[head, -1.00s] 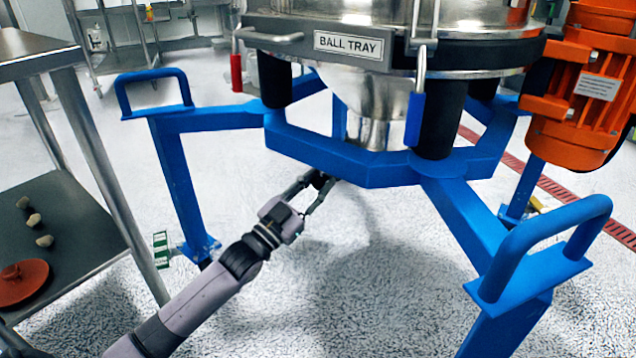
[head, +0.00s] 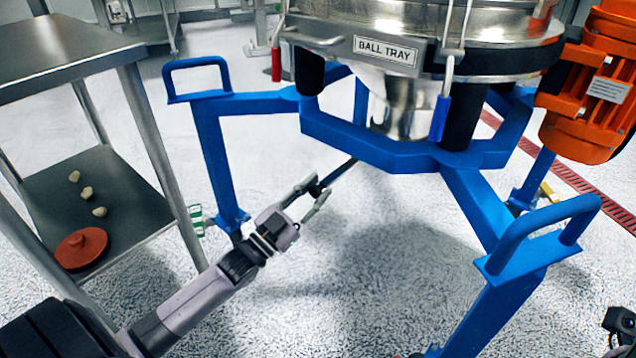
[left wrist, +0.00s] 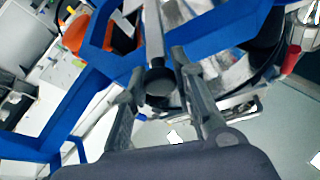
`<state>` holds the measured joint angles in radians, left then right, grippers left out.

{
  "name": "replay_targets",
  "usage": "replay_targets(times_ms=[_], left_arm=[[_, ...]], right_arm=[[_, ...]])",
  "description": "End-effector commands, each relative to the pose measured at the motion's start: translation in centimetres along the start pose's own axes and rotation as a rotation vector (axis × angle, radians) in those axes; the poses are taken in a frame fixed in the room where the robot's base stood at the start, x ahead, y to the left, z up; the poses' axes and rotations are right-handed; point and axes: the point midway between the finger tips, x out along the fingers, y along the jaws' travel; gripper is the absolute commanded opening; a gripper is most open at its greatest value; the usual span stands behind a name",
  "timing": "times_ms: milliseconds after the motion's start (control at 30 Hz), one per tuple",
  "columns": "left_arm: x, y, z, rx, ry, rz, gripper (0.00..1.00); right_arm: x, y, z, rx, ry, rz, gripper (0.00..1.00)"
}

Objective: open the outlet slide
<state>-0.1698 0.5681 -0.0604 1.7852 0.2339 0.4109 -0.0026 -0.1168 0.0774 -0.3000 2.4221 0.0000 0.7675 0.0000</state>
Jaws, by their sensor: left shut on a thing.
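My left gripper (head: 319,187) is low in front of the sifter's blue frame, its fingers closed around a dark round knob. In the left wrist view the black knob (left wrist: 159,84) sits between the two fingers of the left gripper (left wrist: 160,70). A thin rod, the outlet slide's handle (head: 342,171), runs from the gripper up and right towards the underside of the sifter. The metal outlet cone (head: 402,105) hangs inside the blue frame. The slide plate itself is hidden behind the frame.
The blue frame (head: 385,155) with its legs and loop handles stands around the outlet. A steel table (head: 70,55) stands at the left, with a red lid (head: 82,248) and small pale pieces on its lower shelf. An orange motor (head: 590,85) is at the right. The floor ahead is clear.

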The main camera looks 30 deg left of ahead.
Motion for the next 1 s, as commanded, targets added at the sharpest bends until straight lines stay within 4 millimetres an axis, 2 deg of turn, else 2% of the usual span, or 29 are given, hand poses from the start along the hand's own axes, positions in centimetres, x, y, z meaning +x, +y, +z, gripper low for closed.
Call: replay_targets(times_ms=[167, 200, 500, 833, 1000], left_arm=[[0.0, 0.1, 0.0, 0.0, 0.002, 0.0, 0.0], [0.0, 0.1, 0.0, 0.0, 0.002, 0.0, 0.25], [0.0, 0.0, 0.0, 0.0, 0.002, 0.0, 0.45], [-0.2, 0.0, 0.0, 0.0, 0.001, 0.0, 0.45], [-2.3, 0.1, 0.2, 0.0, -0.004, 0.001, 0.45]], right_arm=[[-0.1, 0.0, 0.0, 0.0, 0.0, -0.001, 0.42], [-0.1, 0.0, 0.0, 0.0, 0.0, -0.001, 0.42], [0.0, 0.0, 0.0, 0.0, 0.0, -0.001, 0.42], [0.0, 0.0, 0.0, -0.001, 0.001, -0.001, 0.42], [0.0, 0.0, 0.0, 0.0, 0.001, -0.001, 0.42]])
